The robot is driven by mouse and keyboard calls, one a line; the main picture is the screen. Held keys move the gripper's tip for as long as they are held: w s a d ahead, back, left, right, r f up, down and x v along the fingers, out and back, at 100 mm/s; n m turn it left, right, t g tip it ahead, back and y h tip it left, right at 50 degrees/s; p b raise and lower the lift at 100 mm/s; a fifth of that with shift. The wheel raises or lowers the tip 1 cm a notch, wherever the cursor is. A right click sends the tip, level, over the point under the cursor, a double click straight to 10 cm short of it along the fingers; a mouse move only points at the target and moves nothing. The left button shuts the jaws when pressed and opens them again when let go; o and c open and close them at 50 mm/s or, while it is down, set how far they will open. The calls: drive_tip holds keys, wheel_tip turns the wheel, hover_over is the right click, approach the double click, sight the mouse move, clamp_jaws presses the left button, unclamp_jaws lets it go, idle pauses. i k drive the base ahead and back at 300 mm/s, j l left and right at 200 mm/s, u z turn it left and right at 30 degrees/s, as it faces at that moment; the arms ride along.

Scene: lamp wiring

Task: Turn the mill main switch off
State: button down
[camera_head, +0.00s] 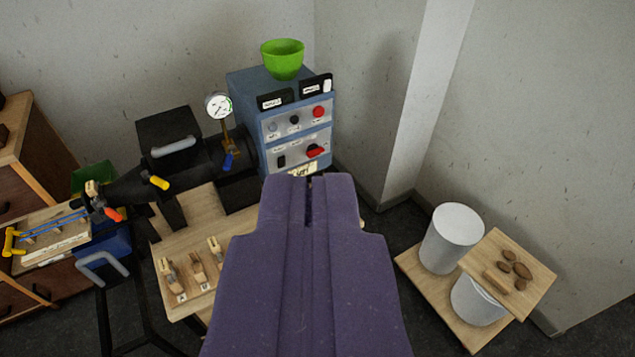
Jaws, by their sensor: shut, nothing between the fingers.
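A blue-grey control cabinet (245,99) stands against the back wall, above the middle of the view. Its front panel carries a red rotary switch (315,151) at the lower right, with a dark rocker switch (281,160) to its left. Higher up are a red round button (318,112) and a black knob (294,119). The panel labels are too small to read for certain. My purple gripper (309,182) points up at the cabinet from below, its tips just below the panel in the picture. It is shut and empty. It hides part of the cabinet's lower edge and the bench.
A green bowl (283,60) sits on the cabinet. A dark machine (165,135) with a gauge (218,105) stands left. White bins (453,238) stand on a low platform at right. Some dark floor is clear between.

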sight(312, 149)
drive_tip(key=k, duration=0.1)
drive_tip(key=i+z, duration=0.1)
drive_tip(key=i, duration=1.35)
drive_tip(key=i+j, duration=0.15)
drive_tip(key=i, duration=0.4)
drive_tip(key=i+j, duration=0.15)
drive_tip(key=i, duration=0.35)
